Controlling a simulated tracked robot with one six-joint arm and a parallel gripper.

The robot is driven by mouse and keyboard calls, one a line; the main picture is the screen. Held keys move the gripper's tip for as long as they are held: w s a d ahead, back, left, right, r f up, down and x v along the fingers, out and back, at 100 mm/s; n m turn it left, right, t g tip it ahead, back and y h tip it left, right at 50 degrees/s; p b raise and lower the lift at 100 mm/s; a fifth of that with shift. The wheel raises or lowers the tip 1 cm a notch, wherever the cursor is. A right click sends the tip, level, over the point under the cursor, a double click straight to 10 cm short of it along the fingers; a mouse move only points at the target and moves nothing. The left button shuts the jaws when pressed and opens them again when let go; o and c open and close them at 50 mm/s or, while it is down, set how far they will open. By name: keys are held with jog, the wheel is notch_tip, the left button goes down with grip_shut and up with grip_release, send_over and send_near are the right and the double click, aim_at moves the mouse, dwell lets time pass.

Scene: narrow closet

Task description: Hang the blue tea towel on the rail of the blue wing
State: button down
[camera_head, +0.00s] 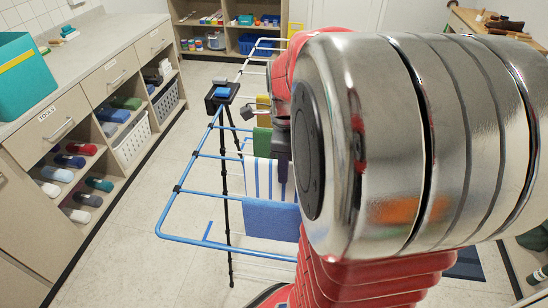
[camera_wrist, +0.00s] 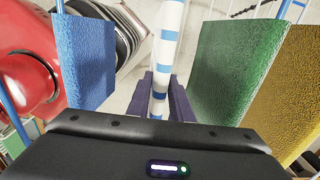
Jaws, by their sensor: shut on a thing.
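The blue tea towel (camera_head: 271,219) hangs over a blue rail on the near part of the drying rack's blue wing (camera_head: 190,193). It also hangs at the left in the wrist view (camera_wrist: 85,60), apart from my fingers. A white towel with blue stripes (camera_head: 262,177) hangs just behind it. My gripper (camera_wrist: 163,97) is shut on this striped towel (camera_wrist: 168,45), seen edge-on between the dark purple fingers. In the head view my arm hides most of the gripper and the right side of the rack.
A green towel (camera_wrist: 240,62) and a yellow towel (camera_wrist: 292,92) hang to the right of my fingers. A black tripod (camera_head: 222,95) stands within the rack's left side. Drawers and shelves (camera_head: 85,120) line the left wall; floor between is clear.

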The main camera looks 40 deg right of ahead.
jog(key=c, duration=1.5)
grip_release()
notch_tip(320, 180, up, 14)
jog(key=shift+f, duration=0.2)
